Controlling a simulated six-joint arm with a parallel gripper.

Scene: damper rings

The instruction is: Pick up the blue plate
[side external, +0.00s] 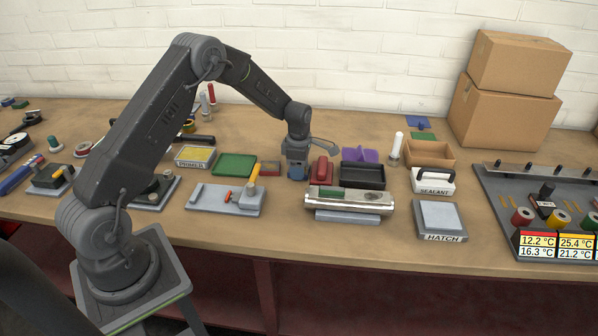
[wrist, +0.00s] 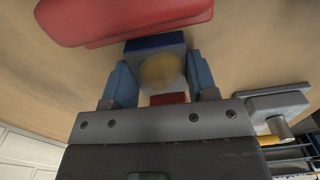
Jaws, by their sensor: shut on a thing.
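My gripper (side external: 296,172) points down at the middle of the table, just left of a red object (side external: 321,170). In the wrist view my gripper (wrist: 161,80) has its two blue fingers on either side of a square blue-edged plate (wrist: 148,44). The plate has a greyish face with a round tan area in its middle; I cannot tell whether that is a hole or a disc. The fingers are shut on it. In the side view the fingers mostly hide it, and I cannot tell if it touches the table. A flat blue sheet (side external: 417,122) lies apart at the back right.
The red object (wrist: 125,20) lies close beyond the fingers in the wrist view. A green plate (side external: 234,165) is to the left, a black tray (side external: 362,176) to the right, and a metal cylinder (side external: 349,199) in front. The table behind my gripper is fairly clear.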

